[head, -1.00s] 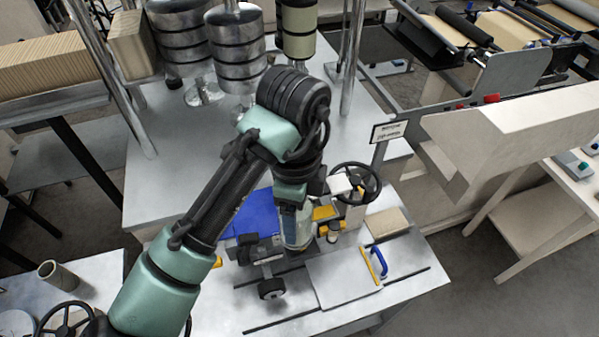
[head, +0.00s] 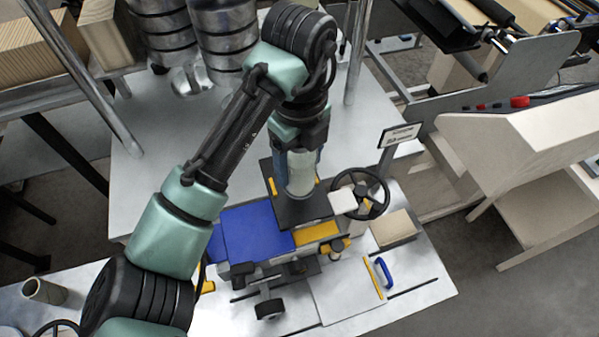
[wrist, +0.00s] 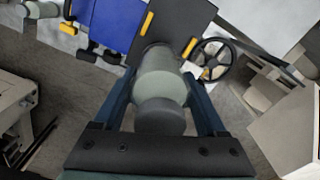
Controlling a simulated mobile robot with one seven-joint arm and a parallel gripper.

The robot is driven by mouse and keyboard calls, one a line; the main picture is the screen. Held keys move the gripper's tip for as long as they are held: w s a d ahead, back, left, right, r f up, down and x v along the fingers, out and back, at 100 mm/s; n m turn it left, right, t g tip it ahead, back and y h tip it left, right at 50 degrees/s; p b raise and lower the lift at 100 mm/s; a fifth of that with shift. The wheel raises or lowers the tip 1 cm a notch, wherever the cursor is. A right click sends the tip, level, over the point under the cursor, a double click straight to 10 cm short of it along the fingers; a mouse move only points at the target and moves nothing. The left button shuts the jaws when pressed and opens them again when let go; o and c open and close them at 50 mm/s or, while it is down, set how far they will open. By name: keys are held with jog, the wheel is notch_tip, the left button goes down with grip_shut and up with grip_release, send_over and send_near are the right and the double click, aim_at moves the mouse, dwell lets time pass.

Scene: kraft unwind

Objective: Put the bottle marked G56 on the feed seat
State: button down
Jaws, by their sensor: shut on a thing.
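My gripper (head: 300,163) is shut on a pale grey-green bottle (head: 299,182). In the wrist view the bottle (wrist: 160,84) sits between the two blue fingers, its dark grey end towards the camera. No G56 mark is readable on it. Below the bottle, in the head view, is a dark square plate (head: 290,213) with yellow strips at its sides; the plate also shows in the wrist view (wrist: 172,18). I cannot tell whether the bottle touches the plate. No label I can read names the feed seat.
A blue panel (head: 252,232) and a yellow block (head: 316,233) lie in front of the plate. A black handwheel (head: 372,190) stands close at its right, with a small sign (head: 400,134) behind. Large metal cylinders (head: 222,40) stand at the back.

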aim_at(299, 176)
notch_tip(299, 176, down, 4)
jog(key=shift+s+r+p, duration=0.15)
jog(key=shift+r+p, duration=0.1)
jog(key=shift+p, duration=0.15)
jog(key=shift+f, duration=0.6)
grip_release()
notch_tip(299, 176, up, 11)
jog(key=shift+b, duration=0.3)
jog(key=shift+r, duration=0.7)
